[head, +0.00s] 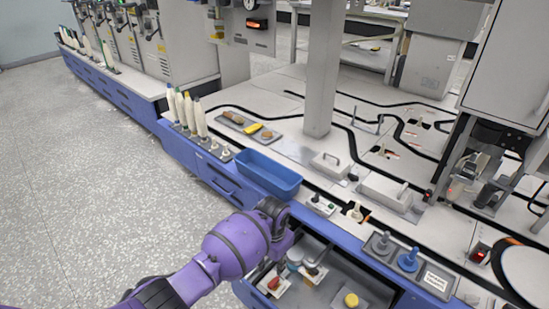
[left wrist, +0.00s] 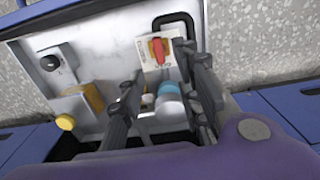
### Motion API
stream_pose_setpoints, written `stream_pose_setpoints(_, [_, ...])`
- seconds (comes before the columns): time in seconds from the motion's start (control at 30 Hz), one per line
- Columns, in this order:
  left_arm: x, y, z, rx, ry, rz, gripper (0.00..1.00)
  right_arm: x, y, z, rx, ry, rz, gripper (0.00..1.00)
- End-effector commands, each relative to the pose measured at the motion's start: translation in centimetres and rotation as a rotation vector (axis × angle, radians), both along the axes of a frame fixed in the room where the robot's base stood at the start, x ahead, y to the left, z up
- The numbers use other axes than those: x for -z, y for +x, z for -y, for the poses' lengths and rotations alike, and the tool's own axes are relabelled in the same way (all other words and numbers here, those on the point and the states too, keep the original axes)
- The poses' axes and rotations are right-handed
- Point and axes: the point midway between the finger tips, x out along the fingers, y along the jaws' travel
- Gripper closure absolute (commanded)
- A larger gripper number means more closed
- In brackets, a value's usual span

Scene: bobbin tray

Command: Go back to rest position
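My left gripper (left wrist: 158,72) shows in the left wrist view with its two dark fingers spread apart. A light object with a blue band (left wrist: 169,92) shows between and beyond the fingers; I see no clear grip on it. In the head view my purple left arm reaches in from the bottom left, and its hand is over the open drawer (head: 330,292). The fingertips there are mostly hidden. My right gripper is in neither view.
The drawer holds a red-handled switch (head: 273,283), also in the left wrist view (left wrist: 158,50), and a yellow knob (head: 351,300). A blue bin (head: 268,175) and tall white bobbins (head: 200,118) stand on the bench. Speckled floor (head: 90,190) at left is clear.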

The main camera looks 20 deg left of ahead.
Motion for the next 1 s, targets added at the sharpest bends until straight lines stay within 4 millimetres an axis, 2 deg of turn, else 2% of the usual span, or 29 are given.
stream_pose_setpoints(0.1, [-1.5,0.1,0.1,0.002,-0.001,0.003,0.69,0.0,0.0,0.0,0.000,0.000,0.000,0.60])
stream_pose_setpoints(0.2, [-2.1,0.1,0.1,0.001,-0.002,0.002,0.69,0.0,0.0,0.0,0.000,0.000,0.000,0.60])
stream_pose_setpoints(0.8, [-2.4,0.1,0.1,0.001,-0.001,0.002,0.69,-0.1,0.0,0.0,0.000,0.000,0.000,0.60])
stream_pose_setpoints(0.87, [-3.2,0.2,0.1,0.000,-0.001,0.006,0.69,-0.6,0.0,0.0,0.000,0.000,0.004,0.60])
stream_pose_setpoints(0.97, [-6.4,0.6,0.1,0.000,-0.001,0.025,0.69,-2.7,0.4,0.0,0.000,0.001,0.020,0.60])
stream_pose_setpoints(1.0, [-8.2,0.8,0.1,0.000,-0.001,0.036,0.69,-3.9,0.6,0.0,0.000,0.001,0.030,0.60])
